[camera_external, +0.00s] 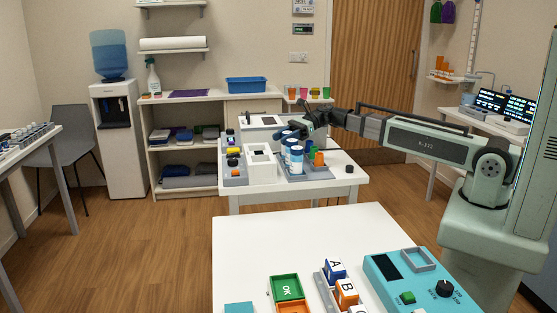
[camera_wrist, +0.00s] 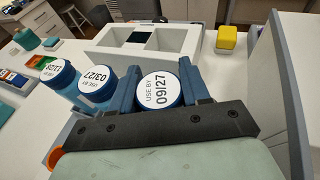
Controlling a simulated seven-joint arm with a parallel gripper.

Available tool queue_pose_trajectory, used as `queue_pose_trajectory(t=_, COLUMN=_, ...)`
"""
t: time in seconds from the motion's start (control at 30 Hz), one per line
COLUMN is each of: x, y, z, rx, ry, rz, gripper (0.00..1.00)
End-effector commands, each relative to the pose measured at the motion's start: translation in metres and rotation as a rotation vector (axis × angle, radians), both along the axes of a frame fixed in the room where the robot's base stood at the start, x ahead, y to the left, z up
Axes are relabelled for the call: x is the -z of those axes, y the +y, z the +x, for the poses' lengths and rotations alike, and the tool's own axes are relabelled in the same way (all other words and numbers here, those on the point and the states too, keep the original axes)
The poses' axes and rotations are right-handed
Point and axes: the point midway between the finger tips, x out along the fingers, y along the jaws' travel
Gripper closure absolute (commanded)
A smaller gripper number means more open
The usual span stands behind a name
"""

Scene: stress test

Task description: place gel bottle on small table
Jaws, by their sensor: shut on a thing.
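In the wrist view, my gripper (camera_wrist: 162,88) is shut on a round-topped bottle (camera_wrist: 160,92) with a blue rim and a white lid label reading USE BY 09/27. Two similar blue bottles stand to its left, one marked 03/27 (camera_wrist: 95,82) and one farther left (camera_wrist: 58,75). In the external view, my gripper (camera_external: 292,130) is over the white middle table (camera_external: 345,178), close to the blue-and-white bottles (camera_external: 296,160). The held bottle is hard to separate from them there. Which bottle is the gel bottle, and which table is the small table, I cannot tell.
A white two-compartment tray (camera_wrist: 185,42) lies just beyond the held bottle, with a yellow block (camera_wrist: 227,38) to its right. In the external view, a front white table (camera_external: 330,225) has bare space at its back; a teal device (camera_external: 400,275) and lettered blocks (camera_external: 345,292) occupy its front.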

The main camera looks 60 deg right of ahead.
Motion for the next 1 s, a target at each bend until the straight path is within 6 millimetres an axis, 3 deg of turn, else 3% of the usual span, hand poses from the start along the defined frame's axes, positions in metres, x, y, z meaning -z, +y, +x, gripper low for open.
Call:
queue_pose_trajectory(t=0.27, x=0.0042, y=0.0001, z=0.0000, rx=0.000, ry=0.000, rz=0.000, gripper=0.93)
queue_pose_trajectory(t=0.3, x=0.0039, y=0.0001, z=0.0000, rx=0.000, ry=0.000, rz=0.001, gripper=0.50)
queue_pose_trajectory(t=0.57, x=0.0038, y=0.0000, z=0.0001, rx=0.000, ry=0.000, rz=0.000, gripper=0.25)
queue_pose_trajectory(t=1.0, x=-0.0054, y=0.0000, z=0.0002, rx=0.001, ry=-0.002, rz=0.000, gripper=0.24)
